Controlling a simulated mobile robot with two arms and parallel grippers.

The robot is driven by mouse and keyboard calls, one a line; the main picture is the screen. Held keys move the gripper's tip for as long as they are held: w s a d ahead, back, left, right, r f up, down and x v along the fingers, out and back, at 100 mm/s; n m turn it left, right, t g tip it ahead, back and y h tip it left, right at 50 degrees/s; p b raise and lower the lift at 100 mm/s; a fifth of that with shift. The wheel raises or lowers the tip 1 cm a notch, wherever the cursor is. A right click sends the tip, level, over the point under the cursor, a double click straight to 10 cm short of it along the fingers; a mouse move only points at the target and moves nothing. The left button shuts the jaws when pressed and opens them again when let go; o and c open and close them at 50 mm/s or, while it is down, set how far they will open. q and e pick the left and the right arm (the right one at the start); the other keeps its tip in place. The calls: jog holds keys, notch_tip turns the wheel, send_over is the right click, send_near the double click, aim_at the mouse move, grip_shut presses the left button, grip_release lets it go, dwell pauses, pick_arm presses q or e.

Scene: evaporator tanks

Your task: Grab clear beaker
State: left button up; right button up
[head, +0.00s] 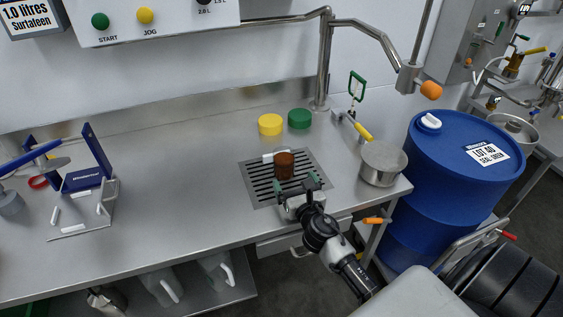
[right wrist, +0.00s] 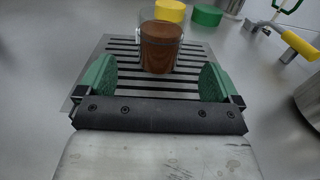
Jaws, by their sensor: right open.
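The clear beaker (right wrist: 161,47), filled with brown liquid, stands upright on the slotted drain grate (right wrist: 190,90) in the right wrist view. In the head view the beaker (head: 284,165) is on the same grate (head: 262,187), with a white piece at its left that may be its handle. My right gripper (head: 302,190) is open, with green pads, just in front of the beaker. In the right wrist view the gripper (right wrist: 158,82) has the beaker ahead, between the line of its two fingers and apart from both. My left gripper is not in view.
Yellow (head: 270,124) and green (head: 299,118) lids lie behind the grate. A steel pot (head: 382,163) stands right of it. A swing spout (head: 325,60) rises at the back. A blue drum (head: 440,185) stands beyond the bench's right end.

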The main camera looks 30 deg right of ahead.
aim_at(281, 154)
jog(key=x, duration=1)
jog(key=shift+r, duration=0.1)
jog(key=shift+c, duration=0.2)
jog(key=c, duration=0.9)
jog(key=shift+r, duration=0.1)
jog(key=shift+c, duration=0.9)
jog(key=shift+r, duration=0.1)
